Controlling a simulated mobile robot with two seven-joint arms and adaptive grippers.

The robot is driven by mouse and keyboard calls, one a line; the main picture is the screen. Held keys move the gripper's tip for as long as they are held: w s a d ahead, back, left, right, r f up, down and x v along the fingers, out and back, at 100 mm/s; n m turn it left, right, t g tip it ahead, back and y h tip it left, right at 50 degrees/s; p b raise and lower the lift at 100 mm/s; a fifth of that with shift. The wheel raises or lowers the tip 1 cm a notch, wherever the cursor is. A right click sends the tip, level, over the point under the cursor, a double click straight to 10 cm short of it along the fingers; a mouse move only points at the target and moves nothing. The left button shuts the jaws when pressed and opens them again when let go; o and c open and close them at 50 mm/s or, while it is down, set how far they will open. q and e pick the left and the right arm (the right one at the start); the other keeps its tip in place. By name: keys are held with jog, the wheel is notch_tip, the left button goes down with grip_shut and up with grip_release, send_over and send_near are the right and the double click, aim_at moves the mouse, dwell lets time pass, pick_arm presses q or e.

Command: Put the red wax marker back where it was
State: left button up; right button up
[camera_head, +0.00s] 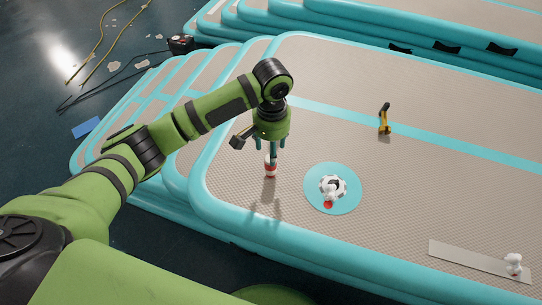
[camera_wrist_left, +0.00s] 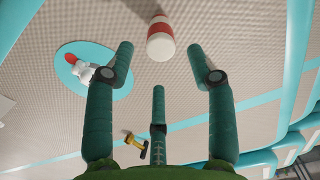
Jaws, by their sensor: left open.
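My left gripper (camera_head: 271,151) points down over the mat. A red-and-white cylinder (camera_head: 270,168), perhaps the red wax marker, stands on the mat directly below its fingertips. In the left wrist view the cylinder (camera_wrist_left: 160,40) shows beyond the spread teal fingers (camera_wrist_left: 160,58), with nothing gripped. A small white item with a red end (camera_head: 329,201) sits on the turquoise disc (camera_head: 316,179), beside or on a black-and-white patterned round. It also shows near one finger in the wrist view (camera_wrist_left: 78,67). I cannot tell for certain which item is the marker. My right gripper is not in view.
A yellow-and-black tool (camera_head: 384,120) stands on the mat (camera_head: 440,190) near the turquoise stripe. A small white item (camera_head: 513,262) is on a grey strip (camera_head: 465,258) at the lower right. Mat around the disc is clear. More inflatable tracks (camera_head: 360,22) lie behind.

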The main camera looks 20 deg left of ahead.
pick_arm(q)
jog(key=shift+r, duration=1.45)
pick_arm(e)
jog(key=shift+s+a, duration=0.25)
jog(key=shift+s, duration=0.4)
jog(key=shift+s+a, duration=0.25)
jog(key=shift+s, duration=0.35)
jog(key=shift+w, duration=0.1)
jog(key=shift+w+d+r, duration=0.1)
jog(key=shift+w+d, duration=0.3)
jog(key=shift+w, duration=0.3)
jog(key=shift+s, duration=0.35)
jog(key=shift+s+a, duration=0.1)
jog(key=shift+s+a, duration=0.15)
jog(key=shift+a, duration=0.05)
